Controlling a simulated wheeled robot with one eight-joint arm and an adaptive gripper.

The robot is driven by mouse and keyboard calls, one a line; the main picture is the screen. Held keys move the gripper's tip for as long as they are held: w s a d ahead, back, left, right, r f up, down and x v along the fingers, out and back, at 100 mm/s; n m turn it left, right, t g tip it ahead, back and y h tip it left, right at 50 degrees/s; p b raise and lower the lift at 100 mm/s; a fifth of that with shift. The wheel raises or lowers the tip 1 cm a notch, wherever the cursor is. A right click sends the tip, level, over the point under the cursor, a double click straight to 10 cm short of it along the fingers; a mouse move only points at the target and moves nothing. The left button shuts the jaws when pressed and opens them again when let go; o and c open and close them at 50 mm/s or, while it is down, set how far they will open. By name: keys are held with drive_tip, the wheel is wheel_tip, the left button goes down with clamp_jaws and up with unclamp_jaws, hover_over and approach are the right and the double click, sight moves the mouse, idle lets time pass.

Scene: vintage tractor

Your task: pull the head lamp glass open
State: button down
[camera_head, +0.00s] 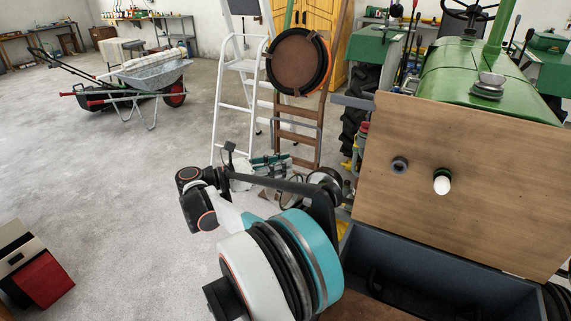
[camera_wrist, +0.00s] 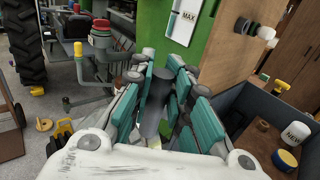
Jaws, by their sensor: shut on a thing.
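My gripper (camera_wrist: 160,108) has its teal-padded fingers closed around a dark grey cylindrical part (camera_wrist: 154,112) in the wrist view. I cannot tell whether this part belongs to the head lamp glass; no clear glass shows there. In the head view my arm reaches away over the floor to the left of the tractor, and the gripper is small and partly hidden by my own links. A white bulb (camera_head: 442,185) sticks out of the wooden panel (camera_head: 470,140) in front of the tractor hood; it also shows in the wrist view (camera_wrist: 268,33).
A grey open box (camera_head: 430,270) lies below the panel, close to my arm. A white stepladder (camera_head: 235,90) and a brown ladder (camera_head: 297,135) stand behind the gripper area. A wheelbarrow (camera_head: 150,75) is far left. The floor (camera_head: 110,190) at left is mostly clear.

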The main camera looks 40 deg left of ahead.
drive_tip(key=shift+s+a, duration=0.15)
drive_tip(key=shift+a, duration=0.1)
drive_tip(key=c, duration=1.8)
unclamp_jaws()
drive_tip(key=o, duration=0.3)
drive_tip(key=shift+s, duration=0.15)
drive_tip(key=v, duration=1.1)
drive_tip(key=shift+s+a, duration=0.15)
drive_tip(key=shift+a, duration=0.25)
